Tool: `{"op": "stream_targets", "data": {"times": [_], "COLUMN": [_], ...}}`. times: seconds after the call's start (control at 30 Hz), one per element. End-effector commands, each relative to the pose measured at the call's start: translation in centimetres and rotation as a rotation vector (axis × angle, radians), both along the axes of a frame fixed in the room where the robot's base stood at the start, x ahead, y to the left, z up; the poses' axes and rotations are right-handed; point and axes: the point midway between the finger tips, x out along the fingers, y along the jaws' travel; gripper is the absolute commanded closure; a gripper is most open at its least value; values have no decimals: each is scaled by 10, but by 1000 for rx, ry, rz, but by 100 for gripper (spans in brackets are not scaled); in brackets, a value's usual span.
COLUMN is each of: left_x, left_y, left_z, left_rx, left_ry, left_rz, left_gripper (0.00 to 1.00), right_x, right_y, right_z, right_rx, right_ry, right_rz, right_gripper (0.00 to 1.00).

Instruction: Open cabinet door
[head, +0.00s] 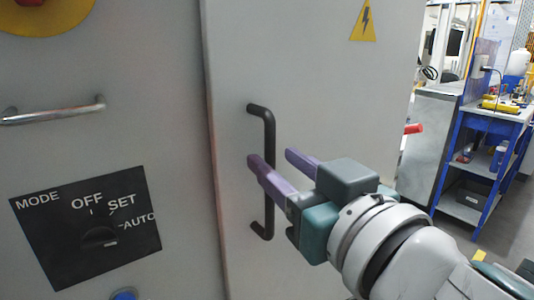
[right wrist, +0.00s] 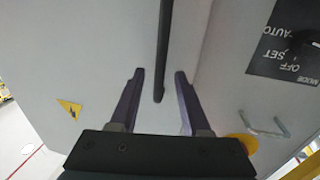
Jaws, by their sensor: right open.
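The cabinet door (head: 320,60) is a light grey panel and appears closed against the panel to its left. Its black vertical bar handle (head: 269,130) is near the door's left edge. My right gripper (head: 272,156) is open in front of the handle, one purple finger on each side of the bar. In the right wrist view, the handle (right wrist: 164,45) runs down between the two open fingertips (right wrist: 159,74), with a gap on both sides. I cannot tell whether any finger touches it. My left gripper is not in view.
Left of the door, the fixed panel has a metal handle (head: 55,112), a black mode selector plate (head: 85,225) and a blue button (head: 123,295). A yellow warning triangle (head: 363,20) is on the door. A blue workbench (head: 490,115) stands at the right, beyond open floor.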

Motion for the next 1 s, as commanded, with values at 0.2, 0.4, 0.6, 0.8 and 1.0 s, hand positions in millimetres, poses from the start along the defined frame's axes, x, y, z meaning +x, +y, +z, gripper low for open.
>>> {"op": "stream_targets", "data": {"times": [0.2,0.4,0.6,0.8,1.0], "left_x": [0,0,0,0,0], "left_y": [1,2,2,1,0], "left_z": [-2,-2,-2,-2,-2], "left_rx": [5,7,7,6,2], "left_ry": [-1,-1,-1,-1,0], "left_rz": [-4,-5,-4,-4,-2], "left_gripper": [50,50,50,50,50], "right_x": [23,28,28,28,28], "right_y": [11,13,13,13,13], "right_z": [0,0,0,0,0], "right_rx": [-1,0,0,0,0], "right_ry": [-2,0,0,0,0], "right_rz": [0,0,0,0,0], "right_gripper": [53,53,57,80,100]}}
